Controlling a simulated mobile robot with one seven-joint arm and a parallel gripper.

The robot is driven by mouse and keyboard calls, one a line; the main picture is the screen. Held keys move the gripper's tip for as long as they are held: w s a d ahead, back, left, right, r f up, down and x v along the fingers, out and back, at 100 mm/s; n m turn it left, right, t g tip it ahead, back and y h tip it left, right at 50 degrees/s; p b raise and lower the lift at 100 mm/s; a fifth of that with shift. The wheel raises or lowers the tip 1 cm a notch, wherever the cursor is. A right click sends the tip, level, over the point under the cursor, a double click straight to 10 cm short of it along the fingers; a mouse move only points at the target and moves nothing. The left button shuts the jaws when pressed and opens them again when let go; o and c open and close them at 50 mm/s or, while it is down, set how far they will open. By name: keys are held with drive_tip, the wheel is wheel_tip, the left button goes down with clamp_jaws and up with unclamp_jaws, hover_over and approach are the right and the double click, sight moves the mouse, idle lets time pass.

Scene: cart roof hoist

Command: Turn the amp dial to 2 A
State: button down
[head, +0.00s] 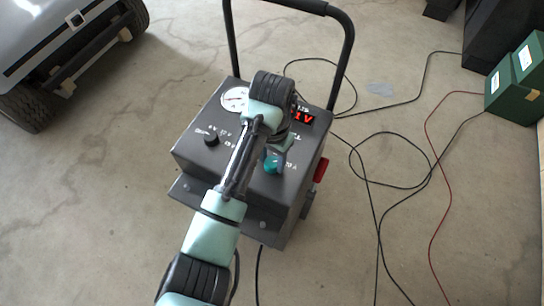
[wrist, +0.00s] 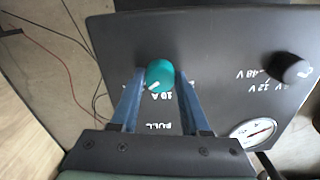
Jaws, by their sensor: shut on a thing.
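The teal amp dial (wrist: 160,74) sits on the charger's grey sloped panel (wrist: 215,55). It also shows in the head view (head: 271,165), partly behind my wrist. My gripper (wrist: 158,80) is shut on the dial, with one blue finger on each side. The dial's white pointer mark is at its lower left in the wrist view. Upside-down white print beside it seems to read "10 A" and "FULL"; other dial numbers are hidden or too small to read.
A black voltage knob (wrist: 290,68) and a round white gauge (wrist: 253,132) share the panel. A red part (head: 321,170) projects from the charger's right side. Cables (head: 390,160) lie across the floor; a cart (head: 60,40) stands at left.

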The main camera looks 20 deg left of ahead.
drive_tip(key=shift+r, duration=0.15)
drive_tip(key=n+p, duration=0.1)
drive_tip(key=p, duration=0.1)
drive_tip(key=n+p, duration=0.2)
drive_tip(key=p, duration=0.1)
drive_tip(key=shift+d+r+n, duration=0.1)
drive_tip(key=shift+r+n, duration=0.1)
drive_tip(key=shift+n, duration=0.1)
drive_tip(key=n+p, duration=0.4)
drive_tip(key=n, duration=0.2)
drive_tip(key=shift+f+p, duration=0.15)
drive_tip(key=shift+p, duration=0.15)
drive_tip(key=n+p, duration=0.2)
drive_tip(key=n, duration=0.4)
drive_tip(key=shift+w+n, duration=0.1)
drive_tip(key=shift+n, duration=0.2)
drive_tip(key=n+p, duration=0.1)
drive_tip(key=n, duration=0.4)
drive_tip(key=shift+f, duration=0.1)
drive_tip(key=shift+a+n, duration=0.2)
drive_tip(key=shift+n, duration=0.2)
drive_tip(key=shift+c, duration=1.9)
unclamp_jaws()
drive_tip(key=shift+d, duration=0.1)
